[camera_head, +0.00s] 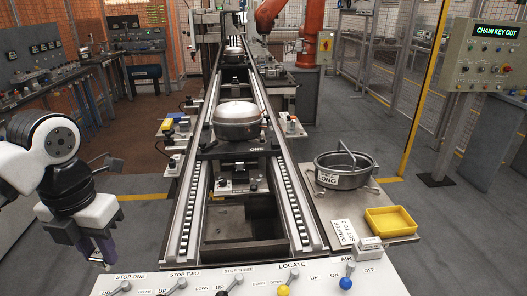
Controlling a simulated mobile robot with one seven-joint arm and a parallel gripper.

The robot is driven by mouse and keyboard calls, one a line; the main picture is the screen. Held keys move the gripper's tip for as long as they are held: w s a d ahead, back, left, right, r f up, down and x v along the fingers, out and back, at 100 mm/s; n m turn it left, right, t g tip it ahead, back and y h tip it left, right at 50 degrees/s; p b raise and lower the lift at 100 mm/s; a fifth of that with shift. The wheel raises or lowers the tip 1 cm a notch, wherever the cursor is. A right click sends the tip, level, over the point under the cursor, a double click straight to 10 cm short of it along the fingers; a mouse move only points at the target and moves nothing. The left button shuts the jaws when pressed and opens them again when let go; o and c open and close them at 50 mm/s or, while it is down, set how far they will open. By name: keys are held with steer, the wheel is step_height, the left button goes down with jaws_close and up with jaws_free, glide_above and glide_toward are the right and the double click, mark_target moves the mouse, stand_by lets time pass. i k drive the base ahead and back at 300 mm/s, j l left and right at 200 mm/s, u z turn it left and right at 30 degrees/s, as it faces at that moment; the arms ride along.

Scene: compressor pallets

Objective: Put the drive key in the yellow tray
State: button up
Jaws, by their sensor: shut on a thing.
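My gripper (92,249) hangs at the lower left, pointing down, beside the left end of the front control panel. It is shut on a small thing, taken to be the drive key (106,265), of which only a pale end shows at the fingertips. The dark fingers hide most of it, so its shape cannot be told. The yellow tray (392,236) is a shallow rectangular tray on the side plate at the right, far across the conveyor from my gripper. It looks empty.
The front panel (250,284) has labelled levers with upright knobs. A conveyor (184,222) runs away in the middle, bearing a grey compressor shell (236,120). A round pot (344,178) with a raised handle stands behind the tray. A sign (497,31) reads "CHAIN KEY OUT".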

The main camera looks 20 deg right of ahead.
mark_target(389, 225)
steer(key=z, duration=1.15)
steer(key=i+j+z, duration=0.15)
steer(key=i, duration=0.2)
steer(key=i+j+z, duration=0.1)
steer(key=i, duration=0.25)
